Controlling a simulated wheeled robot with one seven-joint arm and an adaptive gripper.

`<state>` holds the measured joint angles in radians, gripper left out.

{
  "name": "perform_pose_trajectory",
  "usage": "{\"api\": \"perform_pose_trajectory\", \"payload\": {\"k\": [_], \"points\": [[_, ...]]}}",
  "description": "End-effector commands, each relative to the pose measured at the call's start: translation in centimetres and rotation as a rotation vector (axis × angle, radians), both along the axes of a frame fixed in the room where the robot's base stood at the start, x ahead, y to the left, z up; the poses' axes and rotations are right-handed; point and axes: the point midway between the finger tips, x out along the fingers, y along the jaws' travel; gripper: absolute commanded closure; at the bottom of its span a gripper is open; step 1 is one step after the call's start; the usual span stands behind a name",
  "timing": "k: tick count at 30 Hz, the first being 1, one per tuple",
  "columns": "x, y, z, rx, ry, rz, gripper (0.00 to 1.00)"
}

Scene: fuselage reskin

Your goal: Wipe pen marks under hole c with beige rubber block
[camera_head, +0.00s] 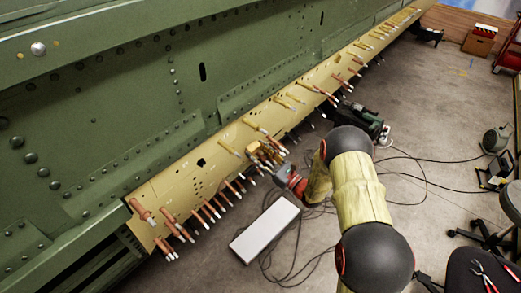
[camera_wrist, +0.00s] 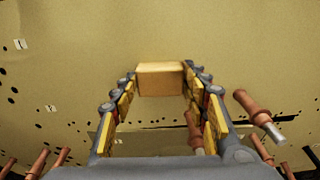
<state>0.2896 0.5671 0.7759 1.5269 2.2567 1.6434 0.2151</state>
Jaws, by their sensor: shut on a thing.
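My gripper (camera_wrist: 160,92) is shut on the beige rubber block (camera_wrist: 161,79), which sits between its fingertips in front of the tan panel in the wrist view. In the head view my gripper (camera_head: 264,154) is close to the tan skin panel (camera_head: 178,186), near its lower edge among the copper-coloured pins. I cannot tell whether the block touches the panel. A dark irregular hole (camera_head: 200,162) shows in the panel to the left of my gripper. No hole lettered c and no pen marks can be made out. Small white labels (camera_wrist: 20,44) are on the panel.
Copper-coloured pins (camera_head: 208,210) stick out along the panel's lower edge, and some (camera_wrist: 252,105) are close beside my gripper. The green fuselage (camera_head: 110,90) rises above. A white box (camera_head: 265,230) and dark cables (camera_head: 425,180) lie on the floor.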

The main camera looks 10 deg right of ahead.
Motion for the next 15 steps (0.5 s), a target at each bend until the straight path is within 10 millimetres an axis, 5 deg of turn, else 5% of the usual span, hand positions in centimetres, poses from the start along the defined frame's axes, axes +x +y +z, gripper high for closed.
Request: {"api": "perform_pose_trajectory", "payload": {"k": [15], "points": [[-1.8,-1.4,-0.5,0.0,-0.001,0.0,0.75]]}}
